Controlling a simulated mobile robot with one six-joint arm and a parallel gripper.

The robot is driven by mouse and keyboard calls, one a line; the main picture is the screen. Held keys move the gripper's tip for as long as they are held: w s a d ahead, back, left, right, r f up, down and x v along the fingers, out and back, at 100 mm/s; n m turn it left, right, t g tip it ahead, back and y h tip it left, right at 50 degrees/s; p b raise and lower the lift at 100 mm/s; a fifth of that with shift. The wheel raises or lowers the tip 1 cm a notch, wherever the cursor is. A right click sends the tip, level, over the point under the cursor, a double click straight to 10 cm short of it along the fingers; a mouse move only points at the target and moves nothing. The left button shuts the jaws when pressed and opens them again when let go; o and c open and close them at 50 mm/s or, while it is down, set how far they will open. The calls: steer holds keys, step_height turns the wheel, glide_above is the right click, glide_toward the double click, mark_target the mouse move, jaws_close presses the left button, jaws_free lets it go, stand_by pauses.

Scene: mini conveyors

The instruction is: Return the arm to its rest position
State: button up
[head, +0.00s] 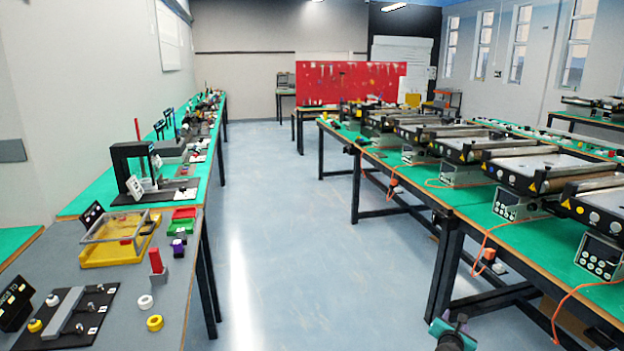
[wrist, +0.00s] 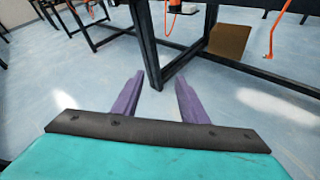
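My gripper (wrist: 157,92) shows in the wrist view with its two purple fingers apart and nothing between them. Beyond the fingers are the blue-grey floor and the black legs of a table. In the head view only a small part of my arm (head: 452,333), with teal and purple parts, shows at the bottom edge, right of the middle. It is beside the front end of the right-hand table (head: 455,197). The rest of the arm is out of view.
Mini conveyors (head: 520,165) line the right-hand table, with orange cables hanging down. The left bench (head: 120,300) holds a yellow tray (head: 105,253), a red block (head: 157,262) and rings. A red panel (head: 350,83) stands at the back. The aisle floor (head: 275,220) is clear.

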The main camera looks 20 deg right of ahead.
steer(key=w+a+f+m+y, duration=0.1)
steer(key=w+a+f, duration=0.3)
steer(key=a, duration=0.5)
steer(key=w+a+f+m+g+y, duration=0.1)
steer(key=a+f+y, duration=0.1)
steer(key=a+f, duration=0.55)
steer(key=w+a+f+m+y, duration=0.1)
steer(key=w+a+f, duration=0.3)
steer(key=a, duration=0.5)
steer(key=s+a+f+m+g+y+p, duration=0.1)
steer(key=s+a+f+m+g, duration=0.1)
steer(key=s+a+f, duration=0.35)
steer(key=s+a+f+m+g+y, duration=0.1)
steer(key=s+a+f+m, duration=0.2)
steer(key=a+f, duration=0.5)
steer(key=s+a+f+m+g+y, duration=0.1)
steer(key=s+a+m+g+y, duration=0.1)
steer(key=s+a+m+g, duration=0.2)
steer(key=s+a+f+m+g+y, duration=0.1)
steer(key=s+a+m+g+y, duration=0.2)
steer(key=s+a+m, duration=0.7)
steer(key=s+a+g, duration=0.2)
steer(key=s+a, duration=0.1)
steer(key=s, duration=0.5)
steer(key=shift+s+a+f+g+p, duration=0.15)
steer(key=shift+a+f+g+p, duration=0.1)
steer(key=shift+f+g+p, duration=0.1)
